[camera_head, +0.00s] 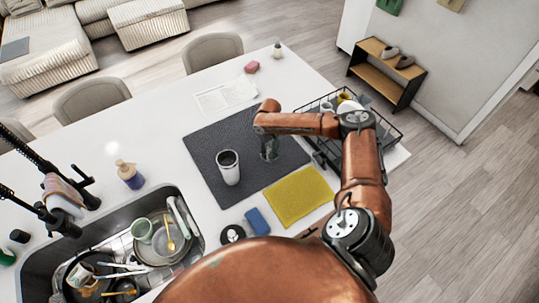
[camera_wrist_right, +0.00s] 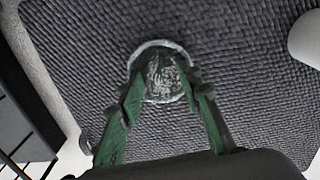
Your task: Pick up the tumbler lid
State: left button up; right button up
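The tumbler lid (camera_wrist_right: 165,72) is a clear, round disc with a pale rim, lying on the dark mat in the right wrist view. My right gripper (camera_wrist_right: 166,84) is over it, its two green fingers spread apart with their tips at opposite sides of the rim. I cannot tell whether the tips touch it. In the head view my right gripper (camera_head: 269,150) points down at the mat and the lid is hidden beneath it. The white tumbler (camera_head: 229,169), dark inside, stands upright just left of the gripper. My left gripper is out of view.
The dark mat (camera_head: 209,141) lies on the white island. A dish rack (camera_head: 392,130) is to the right; a yellow cloth (camera_head: 295,197) and blue sponge (camera_head: 257,221) are in front. The sink (camera_head: 45,262) with dishes is at lower left. A paper (camera_head: 225,95) lies behind.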

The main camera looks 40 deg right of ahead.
jog(key=shift+c, duration=0.5)
grip_shut()
jog(key=shift+r, duration=0.1)
